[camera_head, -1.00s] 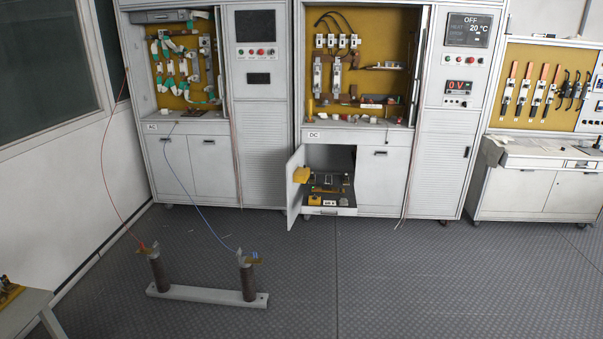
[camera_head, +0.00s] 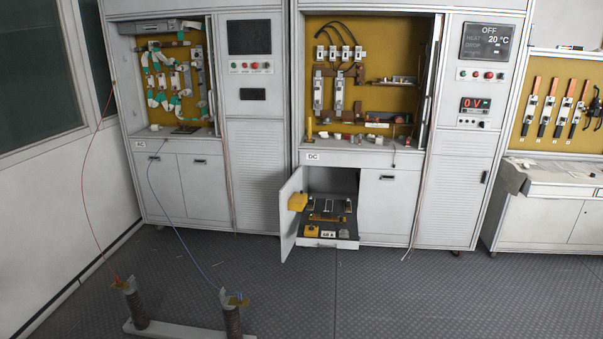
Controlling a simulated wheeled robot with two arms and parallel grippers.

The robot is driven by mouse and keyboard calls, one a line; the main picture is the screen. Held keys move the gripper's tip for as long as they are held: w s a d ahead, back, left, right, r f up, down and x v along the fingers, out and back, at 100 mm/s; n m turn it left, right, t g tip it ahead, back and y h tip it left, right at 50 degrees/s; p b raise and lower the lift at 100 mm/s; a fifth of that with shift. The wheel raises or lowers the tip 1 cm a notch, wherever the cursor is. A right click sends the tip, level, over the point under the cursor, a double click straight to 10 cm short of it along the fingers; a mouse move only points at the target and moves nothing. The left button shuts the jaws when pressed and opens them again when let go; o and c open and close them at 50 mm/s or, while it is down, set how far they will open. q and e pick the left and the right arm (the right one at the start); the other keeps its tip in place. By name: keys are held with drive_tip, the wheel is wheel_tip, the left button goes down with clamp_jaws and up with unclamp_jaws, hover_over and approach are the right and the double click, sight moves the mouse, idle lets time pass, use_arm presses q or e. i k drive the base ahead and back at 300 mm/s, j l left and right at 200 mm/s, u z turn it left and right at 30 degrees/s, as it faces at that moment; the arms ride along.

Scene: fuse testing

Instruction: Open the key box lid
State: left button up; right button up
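No thing in view can be surely told as the key box. A small yellow box (camera_head: 298,201) is on the inner side of the open lower door (camera_head: 290,222) of the DC cabinet. It is too small to tell whether it has a lid or whether that is shut. A pulled-out tray (camera_head: 320,242) below the DC counter holds several small yellow, black and metal parts. Neither of my grippers shows in the head view.
The AC cabinet (camera_head: 188,182) stands at the left and a tool board (camera_head: 533,139) hangs at the right. Two brown posts on a white bar (camera_head: 178,330) stand on the floor at front left, with red and blue wires. The floor (camera_head: 420,300) before the DC cabinet is clear.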

sight(296, 197)
drive_tip(key=i+l+z, duration=0.35)
drive_tip(key=i, duration=0.3)
drive_tip(key=i+z, duration=0.35)
drive_tip(key=i, duration=0.35)
drive_tip(key=i+u, duration=0.25)
drive_tip(key=i, duration=0.25)
drive_tip(key=i+u, duration=0.25)
drive_tip(key=i, duration=0.2)
drive_tip(key=i+l+u, duration=0.1)
drive_tip(key=i+u, duration=0.15)
drive_tip(key=i, duration=0.25)
drive_tip(key=i+l+u, duration=0.25)
drive_tip(key=i, duration=0.2)
drive_tip(key=i+u, duration=0.45)
drive_tip(key=i, duration=0.25)
